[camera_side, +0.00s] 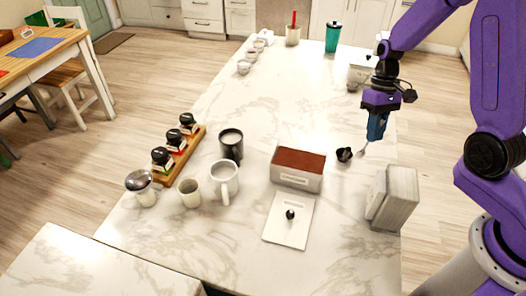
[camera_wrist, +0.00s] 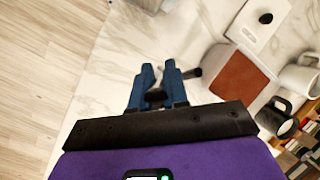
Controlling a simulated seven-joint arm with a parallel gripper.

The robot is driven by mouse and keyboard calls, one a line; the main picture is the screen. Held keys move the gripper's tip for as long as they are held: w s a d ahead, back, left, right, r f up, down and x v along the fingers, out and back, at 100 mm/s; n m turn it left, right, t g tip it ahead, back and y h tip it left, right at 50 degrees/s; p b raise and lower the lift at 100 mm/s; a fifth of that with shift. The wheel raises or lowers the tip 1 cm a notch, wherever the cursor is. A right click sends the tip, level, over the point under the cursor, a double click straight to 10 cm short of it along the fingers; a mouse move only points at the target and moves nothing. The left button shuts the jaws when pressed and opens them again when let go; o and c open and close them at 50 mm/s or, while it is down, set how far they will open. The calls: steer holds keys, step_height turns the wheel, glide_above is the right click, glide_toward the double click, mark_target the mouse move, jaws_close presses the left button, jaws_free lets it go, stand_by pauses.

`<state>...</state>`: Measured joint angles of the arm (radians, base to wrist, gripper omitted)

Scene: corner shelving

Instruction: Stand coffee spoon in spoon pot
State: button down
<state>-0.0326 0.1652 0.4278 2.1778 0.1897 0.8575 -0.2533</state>
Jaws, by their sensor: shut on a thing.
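My gripper (camera_side: 376,132) is shut on the coffee spoon (camera_side: 362,152), a small metallic spoon whose bowl end points down and left, just above the counter or touching it; I cannot tell which. In the wrist view my gripper (camera_wrist: 158,72) has its blue fingers close together, and the spoon is mostly hidden between them. A pale pot (camera_side: 293,36) with a red utensil upright in it stands at the far end of the counter, well away from my gripper; it may be the spoon pot. A plain cream cup (camera_side: 189,193) stands at the near left.
A teal tumbler (camera_side: 333,38) is at the back. Mid-counter is clear.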

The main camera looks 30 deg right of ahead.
steer(key=shift+r, duration=0.1)
step_height(320, 180, up, 13)
steer(key=w+a+m+t+y, duration=0.1)
steer(key=w+a+m, duration=0.5)
steer(key=a, duration=0.5)
steer(key=w+a+m+t+y, duration=0.1)
steer(key=w+a+m, duration=0.3)
steer(key=w+a, duration=0.55)
steer(key=s+a+m+t, duration=0.15)
steer(key=a+m, duration=0.85)
steer(key=a, duration=1.6)
step_height(320, 180, down, 16)
steer(key=shift+t, duration=0.45)
steer(key=shift+a, duration=0.1)
